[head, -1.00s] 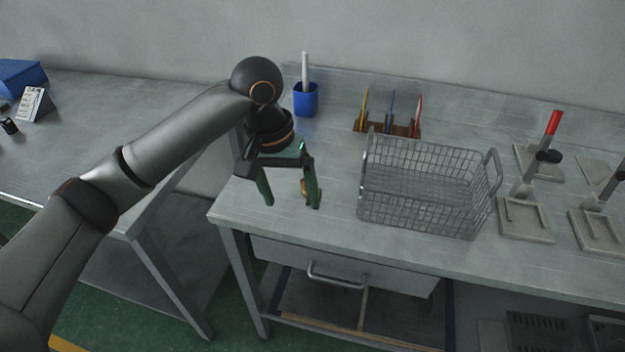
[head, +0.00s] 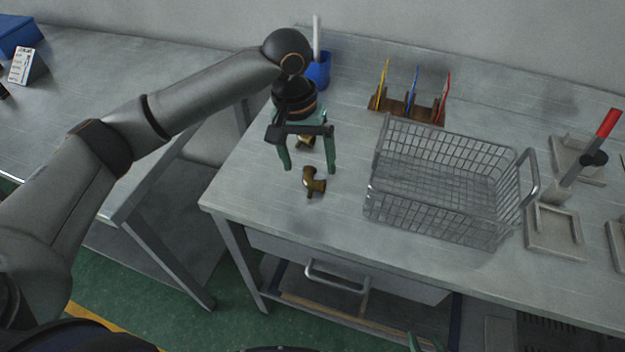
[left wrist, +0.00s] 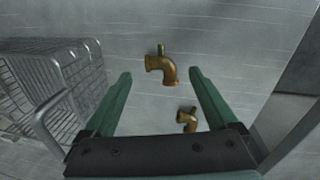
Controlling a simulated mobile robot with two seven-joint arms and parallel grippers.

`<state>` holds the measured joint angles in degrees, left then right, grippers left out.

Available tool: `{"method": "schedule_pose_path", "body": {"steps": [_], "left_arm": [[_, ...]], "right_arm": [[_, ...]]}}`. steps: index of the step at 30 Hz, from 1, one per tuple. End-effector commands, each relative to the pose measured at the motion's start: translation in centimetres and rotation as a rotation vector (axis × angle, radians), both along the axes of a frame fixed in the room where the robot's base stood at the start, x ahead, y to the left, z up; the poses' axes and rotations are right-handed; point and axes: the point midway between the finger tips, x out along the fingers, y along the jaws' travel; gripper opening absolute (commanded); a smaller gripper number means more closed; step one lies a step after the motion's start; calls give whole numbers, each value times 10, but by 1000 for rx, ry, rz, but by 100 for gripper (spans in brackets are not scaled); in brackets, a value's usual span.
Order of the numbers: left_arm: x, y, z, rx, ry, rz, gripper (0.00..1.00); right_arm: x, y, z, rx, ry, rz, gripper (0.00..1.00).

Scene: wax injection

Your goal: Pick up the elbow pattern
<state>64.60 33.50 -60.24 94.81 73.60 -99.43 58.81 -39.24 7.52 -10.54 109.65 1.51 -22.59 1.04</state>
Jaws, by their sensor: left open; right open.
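Two brass fittings with elbow-like bends lie on the metal bench. The nearer one (head: 314,183) lies just in front of my left gripper (head: 310,171) in the head view. It is at the upper middle of the left wrist view (left wrist: 164,67), beyond the fingertips. The second fitting (head: 305,142) is partly hidden behind the gripper; the left wrist view shows it between the fingers' lower part (left wrist: 187,119). My left gripper is open and empty, pointing down above the bench. My right gripper (head: 426,343) shows only as green fingertips at the bottom edge.
A wire basket (head: 440,226) stands right of the fittings. A blue cup (head: 318,72) and a rack with coloured tools (head: 405,108) stand behind. Clamp-like fixtures (head: 555,228) are at the right. The bench is clear around the nearer fitting.

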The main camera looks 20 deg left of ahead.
Motion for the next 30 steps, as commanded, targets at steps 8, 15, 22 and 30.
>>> {"method": "schedule_pose_path", "body": {"steps": [8, 15, 22, 30], "left_arm": [[8, -4, -35, 2, 1, 1, 92], [8, -7, -53, 1, 0, -1, 92], [8, -7, -53, 0, 0, -1, 86], [8, -7, -52, 0, -1, -1, 56]], "right_arm": [[2, 0, -3, 0, -3, 1, 50], [3, 1, -4, 1, -4, 1, 50], [3, 1, -3, 2, -5, 2, 50], [4, 2, -3, 1, -5, 3, 50]]}}
